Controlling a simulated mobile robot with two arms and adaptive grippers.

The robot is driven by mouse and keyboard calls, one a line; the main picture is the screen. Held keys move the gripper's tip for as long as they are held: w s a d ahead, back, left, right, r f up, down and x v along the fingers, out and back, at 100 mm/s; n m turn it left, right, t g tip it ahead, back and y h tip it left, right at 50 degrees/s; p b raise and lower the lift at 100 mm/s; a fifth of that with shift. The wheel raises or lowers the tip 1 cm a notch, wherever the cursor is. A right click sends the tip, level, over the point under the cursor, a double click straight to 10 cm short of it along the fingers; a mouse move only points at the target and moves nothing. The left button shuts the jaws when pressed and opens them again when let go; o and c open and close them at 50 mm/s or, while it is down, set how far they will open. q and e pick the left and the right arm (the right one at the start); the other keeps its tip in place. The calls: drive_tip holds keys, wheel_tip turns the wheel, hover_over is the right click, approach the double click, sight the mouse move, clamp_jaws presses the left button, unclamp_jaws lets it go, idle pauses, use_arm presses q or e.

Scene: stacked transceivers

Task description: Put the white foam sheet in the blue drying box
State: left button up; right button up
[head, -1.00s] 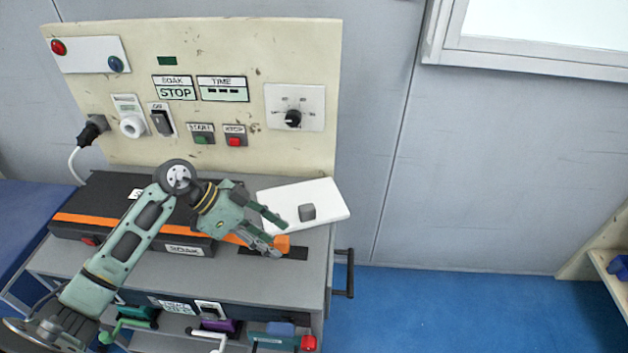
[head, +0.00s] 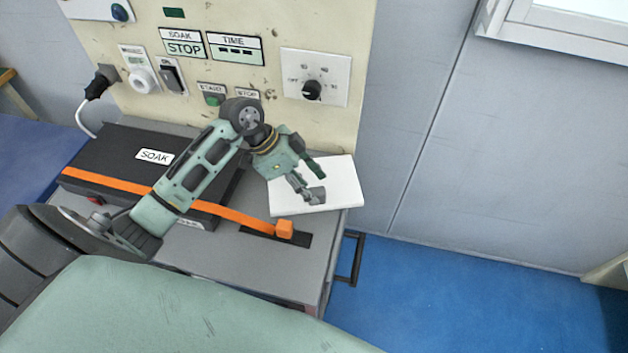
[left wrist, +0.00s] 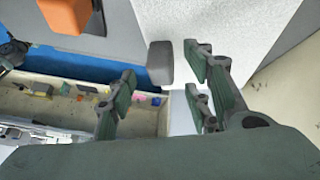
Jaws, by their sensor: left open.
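The white foam sheet (head: 338,181) lies at the right end of the grey bench top, beside the control panel. A grey block-shaped knob (head: 317,196) stands on it. My left gripper (head: 318,180) is open over the sheet, its fingers close to the knob. In the left wrist view the knob (left wrist: 160,62) shows between the open fingertips, with the white sheet (left wrist: 225,20) behind it. I cannot tell whether the fingers touch the knob. I cannot make out the blue drying box. My right gripper is not in view.
A black SOAK box (head: 128,160) with an orange strap (head: 225,212) ending in an orange block (head: 284,229) sits left of the sheet. The cream control panel (head: 260,80) rises behind. A black handle (head: 352,258) sticks out at the bench's right, above open blue floor (head: 450,290).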

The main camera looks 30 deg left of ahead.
use_arm(q)
drive_tip(key=shift+x, duration=0.75)
drive_tip(key=c, duration=0.6)
clamp_jaws()
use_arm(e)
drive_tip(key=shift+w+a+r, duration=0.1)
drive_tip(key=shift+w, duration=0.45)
